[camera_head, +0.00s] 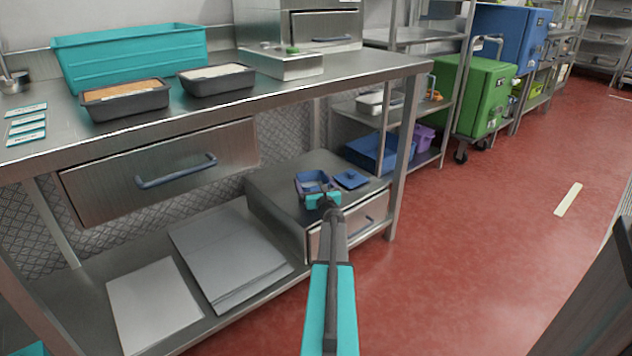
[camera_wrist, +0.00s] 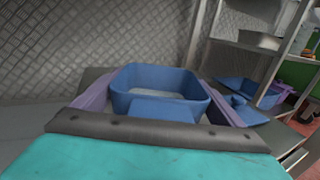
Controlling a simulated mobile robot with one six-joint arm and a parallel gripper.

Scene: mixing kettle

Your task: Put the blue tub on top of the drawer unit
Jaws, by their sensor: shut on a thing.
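The blue tub (camera_head: 313,180) is a small open-topped box. It is at the drawer unit (camera_head: 281,197), a low metal box with a drawer front on the table's lower shelf. My gripper (camera_head: 321,192) reaches it from the front. In the wrist view the tub (camera_wrist: 161,77) sits upright between the two purple fingers of my gripper (camera_wrist: 160,101), which are shut on it. The tub appears at the drawer unit's top, but whether its base touches is hidden. A blue lid (camera_head: 351,179) with a knob lies on the unit's top, just right of the tub.
The steel table top (camera_head: 250,104) overhangs the shelf, with a closed drawer (camera_head: 165,172) beneath it. A table leg (camera_head: 405,150) stands right of the unit. Flat metal sheets (camera_head: 225,250) lie on the lower shelf at left. The red floor (camera_head: 480,250) is clear at right.

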